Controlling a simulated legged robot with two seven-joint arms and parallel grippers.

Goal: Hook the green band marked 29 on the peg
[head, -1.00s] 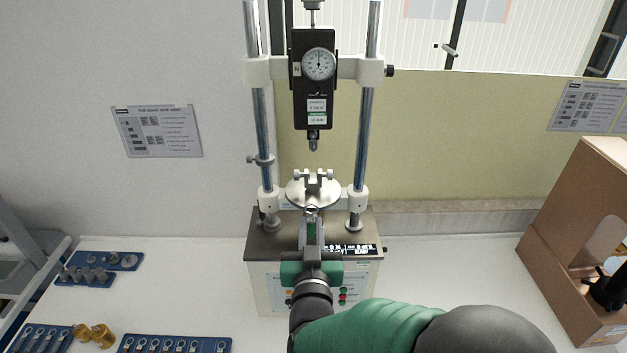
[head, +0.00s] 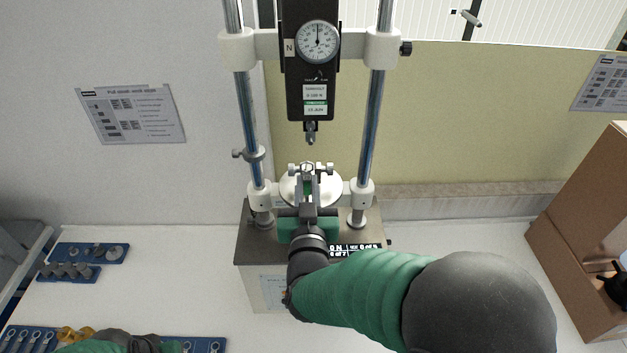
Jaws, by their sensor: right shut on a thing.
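My right gripper (head: 308,182) is shut on a small green strip (head: 307,188), which I take for the green band; its number cannot be read. A metal ring (head: 308,167) shows at the band's far end. In this view the ring lies over the round white plate (head: 289,190) of the tester, between the two small knobs of its fixture; contact cannot be told. A short metal tip (head: 310,137) hangs below the black dial gauge (head: 309,90), above the ring in the picture. I cannot make out which part is the peg. Part of my left arm shows at the bottom left; its fingertips cannot be made out.
Two steel columns (head: 373,125) flank the plate. A blue rack (head: 30,337) of ringed pieces and brass parts (head: 72,335) lie at the lower left, with blue holders (head: 92,252) behind. A cardboard box (head: 570,240) stands at right. The bench between is largely clear.

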